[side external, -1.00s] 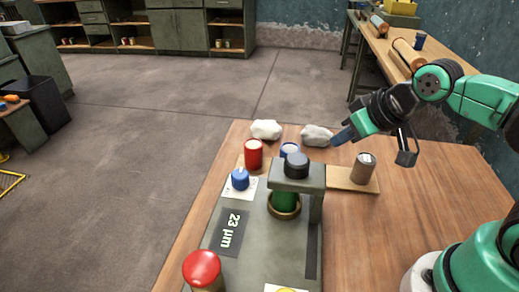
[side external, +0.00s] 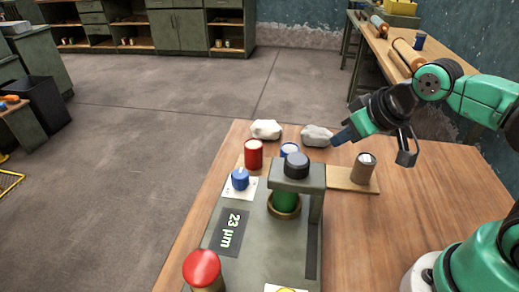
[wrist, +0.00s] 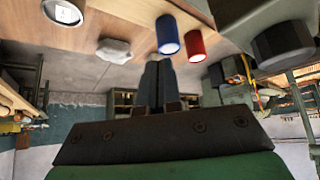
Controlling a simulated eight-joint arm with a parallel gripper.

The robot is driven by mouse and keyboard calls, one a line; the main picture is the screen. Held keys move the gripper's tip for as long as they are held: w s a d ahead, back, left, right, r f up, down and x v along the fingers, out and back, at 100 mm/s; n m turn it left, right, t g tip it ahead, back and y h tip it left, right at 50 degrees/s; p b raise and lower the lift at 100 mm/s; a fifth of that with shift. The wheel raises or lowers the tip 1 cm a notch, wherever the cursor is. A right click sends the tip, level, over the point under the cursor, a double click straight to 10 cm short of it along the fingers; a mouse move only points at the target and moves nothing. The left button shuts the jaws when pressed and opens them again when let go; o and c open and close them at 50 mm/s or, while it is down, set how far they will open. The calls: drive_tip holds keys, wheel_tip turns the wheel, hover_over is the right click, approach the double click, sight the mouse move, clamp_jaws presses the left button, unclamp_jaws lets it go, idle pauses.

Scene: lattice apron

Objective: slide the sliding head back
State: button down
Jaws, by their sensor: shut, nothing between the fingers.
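The sliding head (side external: 300,178) is a grey-green bracket with a black knob (side external: 296,165) on top. It stands on the grey-green machine bed (side external: 268,240) marked "23 µm", over a green cylinder (side external: 285,202) in a brass-coloured ring. In the wrist view the black knob (wrist: 283,45) shows at upper right. My gripper (side external: 337,139) is shut and empty, above the table's far part, behind and to the right of the head, apart from it. Its closed fingers (wrist: 157,84) also show in the wrist view.
A red can (side external: 253,154), a blue can (side external: 289,149) and a brown can (side external: 363,168) stand on a wooden board behind the head. Two pale lumps (side external: 266,129) (side external: 316,135) lie farther back. A blue knob (side external: 240,178) and red button (side external: 202,268) are on the bed.

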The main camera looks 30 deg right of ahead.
drive_tip(key=c, duration=0.9)
unclamp_jaws()
drive_tip(key=shift+r, duration=0.25)
drive_tip(key=o, duration=0.6)
wheel_tip(320, 180, up, 3)
drive_tip(key=shift+f, duration=0.1)
wheel_tip(320, 180, up, 8)
drive_tip(key=n+g, duration=0.4)
drive_tip(key=g, duration=0.3)
hover_over(296, 158)
wheel_tip(296, 158, down, 4)
drive_tip(key=shift+s+a+f, duration=0.1)
drive_tip(key=shift+f, duration=3.25)
clamp_jaws()
